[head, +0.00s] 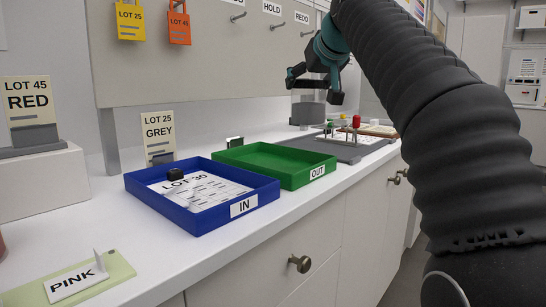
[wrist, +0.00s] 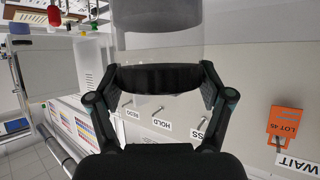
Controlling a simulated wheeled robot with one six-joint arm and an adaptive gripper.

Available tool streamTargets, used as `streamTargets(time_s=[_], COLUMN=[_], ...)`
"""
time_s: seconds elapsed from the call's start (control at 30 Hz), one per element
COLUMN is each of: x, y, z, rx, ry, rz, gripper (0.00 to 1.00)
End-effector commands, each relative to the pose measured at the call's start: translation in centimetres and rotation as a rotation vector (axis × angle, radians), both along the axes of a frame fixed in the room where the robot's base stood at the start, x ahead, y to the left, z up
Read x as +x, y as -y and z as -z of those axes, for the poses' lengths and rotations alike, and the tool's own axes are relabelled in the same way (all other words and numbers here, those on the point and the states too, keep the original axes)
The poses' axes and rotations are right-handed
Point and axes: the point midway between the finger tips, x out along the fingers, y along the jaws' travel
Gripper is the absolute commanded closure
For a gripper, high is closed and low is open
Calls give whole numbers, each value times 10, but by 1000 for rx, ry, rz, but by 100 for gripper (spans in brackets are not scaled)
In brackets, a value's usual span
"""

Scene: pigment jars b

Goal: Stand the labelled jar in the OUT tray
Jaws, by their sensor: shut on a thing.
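My gripper (head: 313,88) is beyond the green tray in the head view. It is shut on the black lid (wrist: 160,78) of a clear jar (wrist: 160,42) with grey contents, upright beneath my gripper. The grey contents also show in the head view (head: 308,113). I see no label on the jar from these sides. The green OUT tray (head: 318,175) is empty and lies nearer than the jar. The blue IN tray (head: 262,197) holds a LOT 30 sheet (head: 200,190) and a small black piece (head: 175,174).
A GREY LOT 25 card (head: 158,132) stands behind the trays, and a RED card (head: 28,105) is at left. A grey board (head: 345,152) with small coloured-topped items lies beyond the OUT tray.

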Motion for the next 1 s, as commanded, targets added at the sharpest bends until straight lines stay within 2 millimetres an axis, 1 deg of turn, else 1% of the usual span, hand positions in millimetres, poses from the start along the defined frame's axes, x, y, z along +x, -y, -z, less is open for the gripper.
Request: streamTargets(time_s=[0.07,0.13,0.5,0.6,0.7,0.83,1.0], x=[0,4,32,38,42,44,43], y=[-5,-13,-80,-94,-103,-107,-107], z=[2,8,52,61,66,71,96], rx=[0,-1,-1,0,-1,1,0], ry=[1,-1,-1,0,1,1,-1], rz=[-3,-4,-5,-4,-2,-1,0], gripper=[64,64,64,64,64,64,64])
